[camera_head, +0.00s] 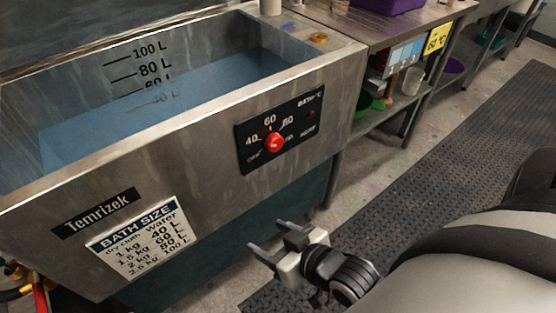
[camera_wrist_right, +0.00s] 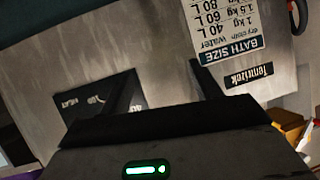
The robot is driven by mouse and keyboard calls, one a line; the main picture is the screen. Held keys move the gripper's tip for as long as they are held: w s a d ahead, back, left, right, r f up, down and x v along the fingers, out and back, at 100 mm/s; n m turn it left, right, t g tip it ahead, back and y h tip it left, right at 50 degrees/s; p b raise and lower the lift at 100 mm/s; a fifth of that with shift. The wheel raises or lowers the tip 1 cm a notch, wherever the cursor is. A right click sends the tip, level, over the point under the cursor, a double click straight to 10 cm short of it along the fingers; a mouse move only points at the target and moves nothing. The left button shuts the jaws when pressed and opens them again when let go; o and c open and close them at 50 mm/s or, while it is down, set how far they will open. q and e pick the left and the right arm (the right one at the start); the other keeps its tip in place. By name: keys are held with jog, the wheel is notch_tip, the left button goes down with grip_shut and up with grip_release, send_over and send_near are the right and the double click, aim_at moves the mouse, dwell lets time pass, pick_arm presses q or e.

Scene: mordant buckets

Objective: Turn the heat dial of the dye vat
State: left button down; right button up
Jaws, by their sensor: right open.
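The heat dial (camera_head: 274,142) is a red knob on a black panel (camera_head: 247,157) marked 40, 60 and 80, on the front wall of the steel dye vat (camera_head: 200,165). Blue liquid fills part of the vat. My right gripper (camera_head: 265,235) is open and empty, below the dial and apart from it, in front of the vat. In the right wrist view its two fingers (camera_wrist_right: 165,85) stand apart before the vat wall. Part of the black panel (camera_wrist_right: 75,108) shows there upside down; the red dial does not show. My left gripper is not in view.
A bath-size label (camera_head: 140,238) and a nameplate (camera_head: 98,212) are on the vat front. A steel table (camera_head: 400,25) with shelves, bowls and a jug stands right of the vat. A dark floor mat (camera_head: 440,150) is clear. Brass and red fittings show at lower left.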

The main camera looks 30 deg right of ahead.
jog(key=w+d+r+t+h, duration=0.1)
jog(key=d+r+t, duration=0.15)
jog(key=d, duration=0.45)
jog(key=w+d+r+t+h, duration=0.1)
jog(key=d+t, duration=0.2)
jog(key=d, duration=0.4)
send_near(277, 146)
jog(key=shift+m, duration=0.3)
jog(key=w, duration=0.9)
jog(key=shift+w+a+f+b, duration=0.1)
jog(key=shift+a+b, duration=0.2)
jog(key=c, duration=1)
